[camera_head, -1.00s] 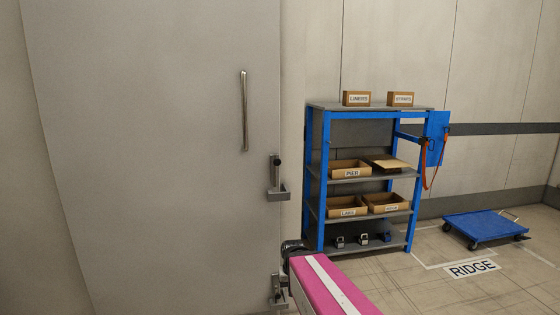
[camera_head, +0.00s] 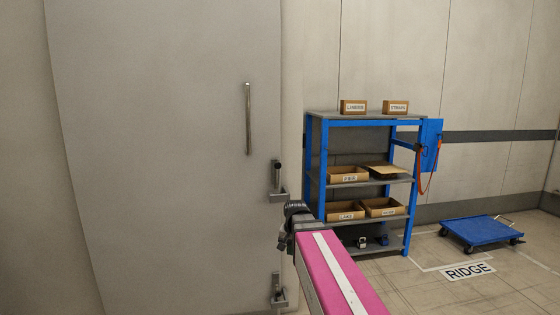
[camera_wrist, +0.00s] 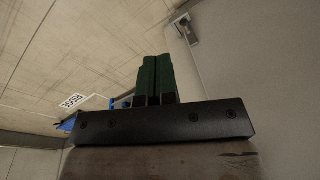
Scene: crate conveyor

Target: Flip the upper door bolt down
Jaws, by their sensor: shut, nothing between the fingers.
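The upper door bolt (camera_head: 276,176) is on the right edge of the large grey door (camera_head: 165,150), below the long vertical handle (camera_head: 248,118). Its dark-tipped lever stands upright above a metal bracket. My gripper (camera_head: 293,207) is just below and to the right of this bolt in the head view; contact cannot be made out. In the wrist view the green fingers (camera_wrist: 153,76) are together with nothing between them. A metal bolt (camera_wrist: 186,30) shows beyond them at the top, apart from the fingers; it seems to be the lower one.
A lower bolt (camera_head: 278,291) is near the door's bottom right. A blue shelf rack (camera_head: 312,165) with labelled boxes stands right of the door. A blue cart (camera_head: 480,230) is on the floor near the RIDGE sign (camera_head: 468,271). Floor between them is clear.

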